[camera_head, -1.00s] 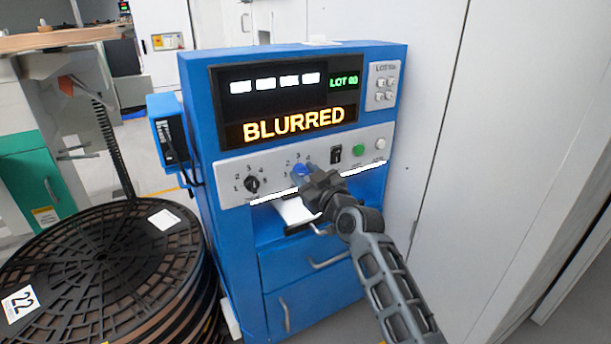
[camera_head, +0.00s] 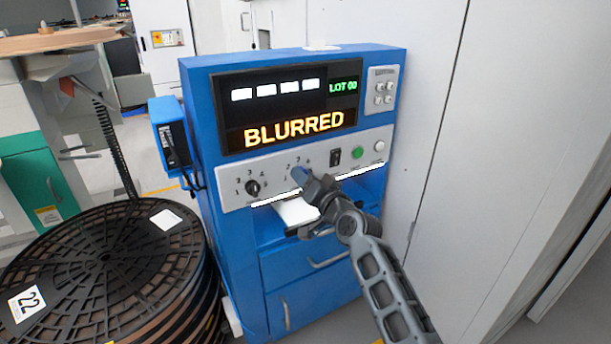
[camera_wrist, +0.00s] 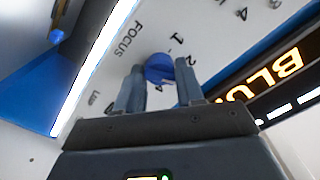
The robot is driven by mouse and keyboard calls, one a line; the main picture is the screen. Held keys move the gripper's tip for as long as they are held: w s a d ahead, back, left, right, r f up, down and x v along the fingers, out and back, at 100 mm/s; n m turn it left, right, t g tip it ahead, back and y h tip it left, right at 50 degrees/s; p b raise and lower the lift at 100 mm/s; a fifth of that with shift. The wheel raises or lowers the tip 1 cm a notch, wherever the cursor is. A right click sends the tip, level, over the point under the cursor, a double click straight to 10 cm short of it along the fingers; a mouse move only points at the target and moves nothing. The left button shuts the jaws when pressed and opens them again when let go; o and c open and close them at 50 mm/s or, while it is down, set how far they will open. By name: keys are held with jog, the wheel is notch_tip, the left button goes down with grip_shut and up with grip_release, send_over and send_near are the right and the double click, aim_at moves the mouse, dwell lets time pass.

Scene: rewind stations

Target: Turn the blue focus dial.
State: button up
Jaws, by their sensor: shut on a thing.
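The blue focus dial (camera_wrist: 158,69) sits on the light panel beside the printed word FOCUS in the wrist view, with numbers around it. My gripper (camera_wrist: 160,88) is shut on the dial, one finger on each side. In the head view, my gripper (camera_head: 308,184) reaches the panel from the lower right and the blue dial (camera_head: 299,173) shows only in part behind it. The display (camera_head: 294,128) on the blue machine reads BLURRED in orange, with LOT 00 in green.
A black dial (camera_head: 252,187) is left of the blue one. A black switch (camera_head: 335,157), a green button (camera_head: 357,153) and a white button (camera_head: 379,146) are to the right. A white sheet (camera_head: 297,211) juts out below. Stacked black reels (camera_head: 100,262) stand at left.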

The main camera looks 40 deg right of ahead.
jog(key=shift+m+p, duration=0.65)
jog(key=shift+m, duration=1.45)
jog(key=o, duration=1)
jog(key=v, duration=0.8)
jog(key=shift+w, duration=0.1)
